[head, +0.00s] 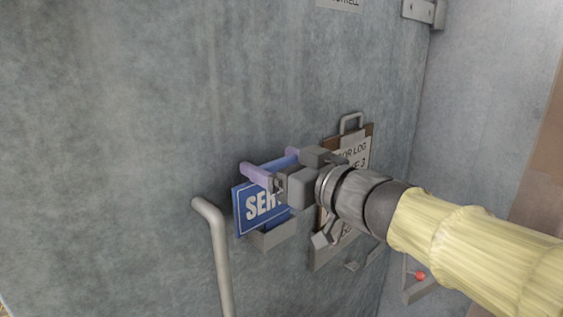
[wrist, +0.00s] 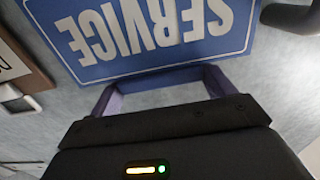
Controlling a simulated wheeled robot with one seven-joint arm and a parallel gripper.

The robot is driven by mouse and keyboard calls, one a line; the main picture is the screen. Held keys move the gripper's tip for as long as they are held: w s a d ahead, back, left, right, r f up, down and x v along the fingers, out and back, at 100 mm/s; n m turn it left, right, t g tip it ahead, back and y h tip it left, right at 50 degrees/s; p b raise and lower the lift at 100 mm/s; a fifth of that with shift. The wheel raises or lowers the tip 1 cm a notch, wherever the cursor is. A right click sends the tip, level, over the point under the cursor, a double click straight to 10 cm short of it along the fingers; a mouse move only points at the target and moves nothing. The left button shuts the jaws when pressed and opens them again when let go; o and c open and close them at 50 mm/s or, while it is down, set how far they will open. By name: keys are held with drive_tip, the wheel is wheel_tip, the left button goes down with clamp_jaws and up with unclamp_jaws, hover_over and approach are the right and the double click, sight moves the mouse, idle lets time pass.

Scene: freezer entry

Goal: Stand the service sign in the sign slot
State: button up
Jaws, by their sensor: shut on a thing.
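The blue service sign (head: 246,212) with white lettering is upright against the grey wall in the head view. My gripper (head: 268,172) is shut on its upper part, with the purple fingers at the sign's top edge. My gripper hides the right part of the lettering. The grey sign slot (head: 272,237) is a small holder on the wall at the sign's lower edge. I cannot tell whether the sign sits inside it or just in front. In the wrist view the sign (wrist: 150,30) appears upside down beyond my gripper (wrist: 163,82); the slot does not show there.
A grey pull handle (head: 220,255) stands out from the wall left of the slot. A clipboard log (head: 357,150) hangs to the right, partly behind my gripper. A red knob (head: 420,276) is at the lower right.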

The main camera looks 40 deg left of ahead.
drive_tip(key=shift+f, duration=0.45)
idle(0.5)
drive_tip(key=o, duration=0.8)
drive_tip(key=shift+d+b, duration=0.1)
drive_tip(key=shift+b, duration=0.2)
drive_tip(key=d+b, duration=0.1)
drive_tip(key=d, duration=0.4)
drive_tip(key=d+b, duration=0.2)
drive_tip(key=d, duration=0.4)
drive_tip(key=d+b, duration=0.1)
drive_tip(key=d, duration=0.5)
drive_tip(key=shift+s+b, duration=0.3)
drive_tip(key=shift+b, duration=0.05)
